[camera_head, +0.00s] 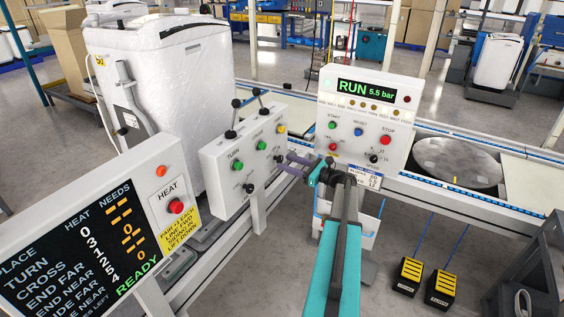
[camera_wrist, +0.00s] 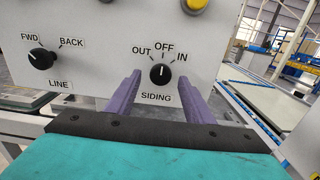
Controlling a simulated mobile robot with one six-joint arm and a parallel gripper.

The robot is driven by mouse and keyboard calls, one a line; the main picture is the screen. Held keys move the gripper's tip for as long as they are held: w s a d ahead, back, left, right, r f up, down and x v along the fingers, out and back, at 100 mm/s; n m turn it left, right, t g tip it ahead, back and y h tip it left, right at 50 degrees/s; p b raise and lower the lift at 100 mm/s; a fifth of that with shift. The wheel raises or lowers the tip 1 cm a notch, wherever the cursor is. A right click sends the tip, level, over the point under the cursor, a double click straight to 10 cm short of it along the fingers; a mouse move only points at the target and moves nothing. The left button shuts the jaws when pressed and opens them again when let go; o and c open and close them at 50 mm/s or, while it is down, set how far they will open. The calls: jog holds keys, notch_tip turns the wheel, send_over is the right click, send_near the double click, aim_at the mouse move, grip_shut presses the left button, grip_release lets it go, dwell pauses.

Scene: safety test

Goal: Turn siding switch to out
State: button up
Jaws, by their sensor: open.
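The siding switch (camera_wrist: 160,75) is a round black knob with a white pointer on a white panel in the wrist view. The pointer stands upright at OFF, with OUT to its left and IN to its right. In the head view the knob (camera_head: 279,158) is on the right of the middle panel. My gripper (camera_head: 287,162) is open, its purple fingers close in front of the panel. In the wrist view my gripper (camera_wrist: 162,84) has one finger on each side of the knob, with a gap showing on both sides. Whether the fingertips touch the panel is unclear.
The line knob (camera_wrist: 41,59) is to the left, pointing toward FWD. A yellow button (camera_wrist: 196,4) sits above. In the head view, two levers (camera_head: 234,104) rise from the panel's top, and a RUN console (camera_head: 369,120) stands close right of my gripper.

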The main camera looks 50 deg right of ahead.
jog(key=shift+x, duration=1.2)
